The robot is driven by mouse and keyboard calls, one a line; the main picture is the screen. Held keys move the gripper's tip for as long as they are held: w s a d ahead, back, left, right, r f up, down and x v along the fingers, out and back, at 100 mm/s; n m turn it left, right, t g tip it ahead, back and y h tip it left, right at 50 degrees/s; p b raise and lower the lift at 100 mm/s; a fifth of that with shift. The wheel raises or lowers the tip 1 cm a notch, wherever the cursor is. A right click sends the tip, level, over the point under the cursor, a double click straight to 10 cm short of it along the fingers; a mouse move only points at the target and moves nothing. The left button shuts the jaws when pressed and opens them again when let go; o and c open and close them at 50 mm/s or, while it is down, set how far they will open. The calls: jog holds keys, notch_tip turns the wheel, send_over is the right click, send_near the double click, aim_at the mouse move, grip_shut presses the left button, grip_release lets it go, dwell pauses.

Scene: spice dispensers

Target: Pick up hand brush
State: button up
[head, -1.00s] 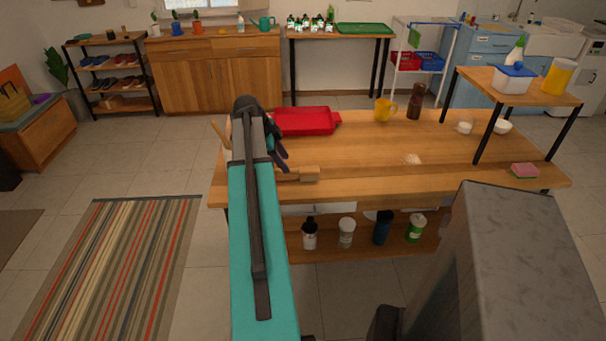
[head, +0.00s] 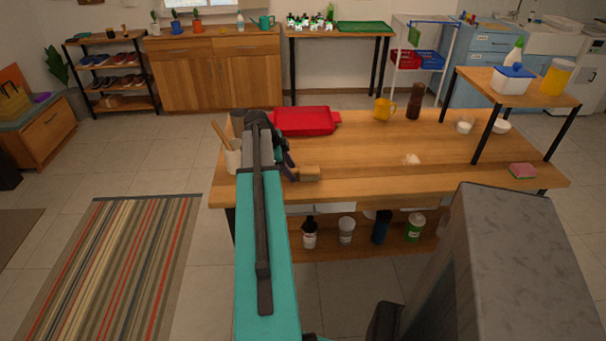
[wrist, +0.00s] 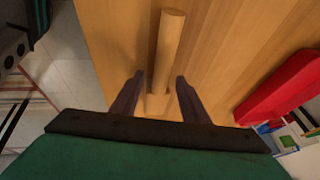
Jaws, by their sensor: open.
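The hand brush (head: 307,173) lies on the wooden table near its front edge, in the left half. Its block-shaped head shows just right of my gripper (head: 289,168) in the head view, and my arm hides the rest. In the wrist view its round wooden handle (wrist: 168,45) runs from the top down between the two dark fingers of my gripper (wrist: 160,92). The fingers are apart, one on each side of the handle, with visible gaps. How far above the table the fingertips are is hard to tell.
A red tray (head: 306,121) lies behind my gripper. A pot with wooden utensils (head: 232,157) stands left of my arm. A yellow mug (head: 383,109) and a brown bottle (head: 415,101) stand at the back. The table's middle is mostly clear, with a pale spill (head: 411,159).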

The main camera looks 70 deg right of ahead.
jog(key=shift+c, duration=0.2)
grip_shut()
jog(key=shift+r, duration=0.15)
jog(key=shift+r+b, duration=0.5)
jog(key=shift+r, duration=0.9)
jog(key=shift+a+r, duration=0.1)
jog(key=shift+r, duration=0.15)
jog(key=s+a+b, duration=0.3)
jog(key=a+b, duration=0.1)
jog(key=a, duration=0.3)
jog(key=s+a+r+b, duration=0.1)
jog(key=s+a+b, duration=0.3)
jog(key=a+b, duration=0.1)
jog(key=shift+s+a, duration=0.15)
jog(key=shift+a, duration=0.7)
